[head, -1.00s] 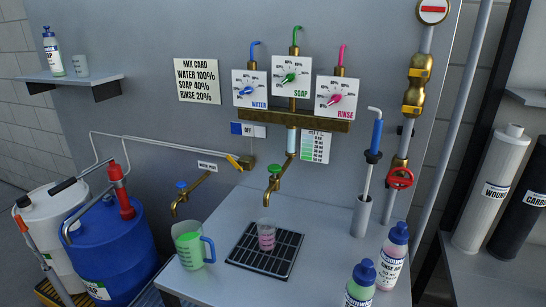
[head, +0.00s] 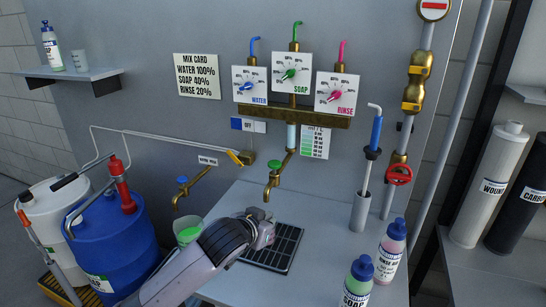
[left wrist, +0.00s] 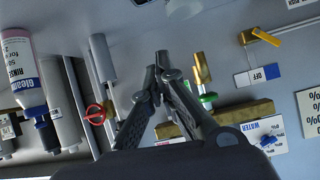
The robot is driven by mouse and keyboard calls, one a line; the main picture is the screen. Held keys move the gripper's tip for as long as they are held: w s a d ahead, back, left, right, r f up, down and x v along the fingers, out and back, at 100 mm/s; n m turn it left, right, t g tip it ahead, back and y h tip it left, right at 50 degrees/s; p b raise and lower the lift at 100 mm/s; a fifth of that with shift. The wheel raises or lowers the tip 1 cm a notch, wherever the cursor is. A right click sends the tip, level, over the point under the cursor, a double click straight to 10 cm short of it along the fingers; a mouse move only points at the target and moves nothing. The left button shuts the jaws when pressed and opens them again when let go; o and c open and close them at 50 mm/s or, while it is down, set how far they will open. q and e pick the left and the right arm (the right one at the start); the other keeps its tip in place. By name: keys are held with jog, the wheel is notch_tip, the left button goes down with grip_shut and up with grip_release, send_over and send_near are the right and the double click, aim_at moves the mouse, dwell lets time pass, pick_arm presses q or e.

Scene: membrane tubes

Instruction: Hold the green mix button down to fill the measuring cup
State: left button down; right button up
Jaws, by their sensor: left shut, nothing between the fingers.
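The green button or handle (head: 291,151) sits on top of the brass centre tap (head: 272,187), below the clear tube. In the left wrist view a green part (left wrist: 207,98) shows just right of my fingers. My left gripper (head: 266,228) is in front of and below the tap, over the grate, apart from the green part. In the left wrist view its fingers (left wrist: 160,62) are shut, with nothing between them. The measuring cup is hidden behind my left gripper in the head view. My right gripper is out of view.
The drain grate (head: 286,245) is partly covered by my arm. Soap (head: 357,286) and rinse (head: 389,255) bottles stand at right. Dials, a blue-white OFF switch (head: 247,127) and a side tap (head: 180,194) line the wall.

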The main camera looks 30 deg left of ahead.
pick_arm(q)
jog(key=w+a+r+n+t, duration=0.1)
jog(key=w+a+r, duration=0.1)
jog(key=r, duration=0.6)
jog(key=w+a+r+t+y, duration=0.1)
jog(key=w+a+r+t, duration=0.1)
jog(key=r, duration=0.5)
jog(key=shift+w+a+r+n, duration=0.4)
jog(key=shift+w+a, duration=0.15)
jog(key=shift+a, duration=0.45)
jog(key=p, duration=0.4)
send_over(275, 165)
jog(key=s, duration=0.1)
notch_tip(275, 165, down, 2)
notch_tip(275, 165, down, 3)
jog(key=shift+r, duration=0.1)
jog(key=shift+s+f, duration=0.1)
jog(key=shift+f, duration=0.8)
jog(key=shift+f, duration=0.1)
